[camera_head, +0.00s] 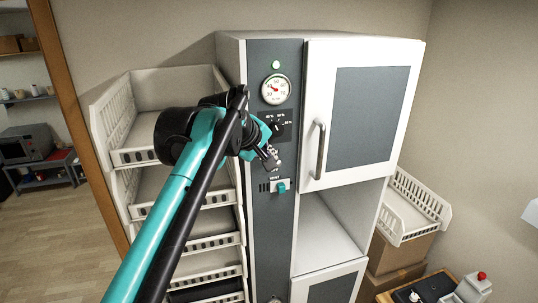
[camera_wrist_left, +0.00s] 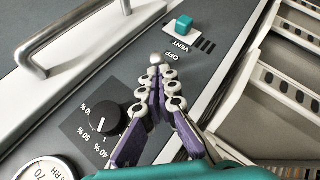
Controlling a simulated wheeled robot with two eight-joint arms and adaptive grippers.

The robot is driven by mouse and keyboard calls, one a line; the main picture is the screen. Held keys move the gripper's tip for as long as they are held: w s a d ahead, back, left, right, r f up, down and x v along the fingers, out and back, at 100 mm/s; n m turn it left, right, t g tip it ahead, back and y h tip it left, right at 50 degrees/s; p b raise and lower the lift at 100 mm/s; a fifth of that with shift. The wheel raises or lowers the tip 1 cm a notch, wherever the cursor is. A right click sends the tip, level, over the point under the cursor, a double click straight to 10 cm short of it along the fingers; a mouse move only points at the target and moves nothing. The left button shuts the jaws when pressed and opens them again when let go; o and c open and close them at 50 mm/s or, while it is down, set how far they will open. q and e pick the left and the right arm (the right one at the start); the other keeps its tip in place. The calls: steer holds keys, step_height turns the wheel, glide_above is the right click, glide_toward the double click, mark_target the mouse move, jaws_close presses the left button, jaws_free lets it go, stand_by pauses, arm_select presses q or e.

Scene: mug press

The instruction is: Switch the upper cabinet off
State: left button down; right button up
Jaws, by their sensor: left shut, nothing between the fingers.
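The upper cabinet (camera_head: 362,113) has a white door with a grey panel and is closed. On the grey control strip beside it are a lit green lamp (camera_head: 276,64), a round gauge (camera_head: 276,89), a black dial with percent marks and a teal switch (camera_head: 281,187). My left gripper (camera_head: 271,161) is in front of the strip, between dial and switch. In the left wrist view its fingers (camera_wrist_left: 157,62) are shut and empty, with the tips near the OFF and VENT labels. The teal switch (camera_wrist_left: 184,25) lies just beyond the tips; the black dial (camera_wrist_left: 103,117) is beside the fingers. Contact cannot be told.
The upper door's handle (camera_head: 320,150) stands out right of the strip. White baskets (camera_head: 208,222) are stacked on the left. An open shelf (camera_head: 325,232) lies below the upper door. Another white basket (camera_head: 413,209) and boxes stand at the right.

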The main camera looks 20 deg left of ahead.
arm_select(q)
steer(key=shift+w, duration=0.1)
steer(key=shift+f, duration=0.1)
steer(key=shift+s+t+b, duration=0.2)
steer(key=shift+t+b, duration=0.15)
steer(key=shift+t, duration=0.05)
steer(key=shift+s+d+f+m+t+y+b, duration=0.15)
steer(key=shift+f+m+t+y+b, duration=0.2)
steer(key=shift+b, duration=0.2)
steer(key=t+b, duration=0.1)
steer(key=f+m+t+y+b, duration=0.1)
steer(key=t+b, duration=0.1)
steer(key=shift+s+d+f, duration=0.1)
steer(key=shift+s+d, duration=0.1)
steer(key=shift+s, duration=0.1)
stand_by(0.3)
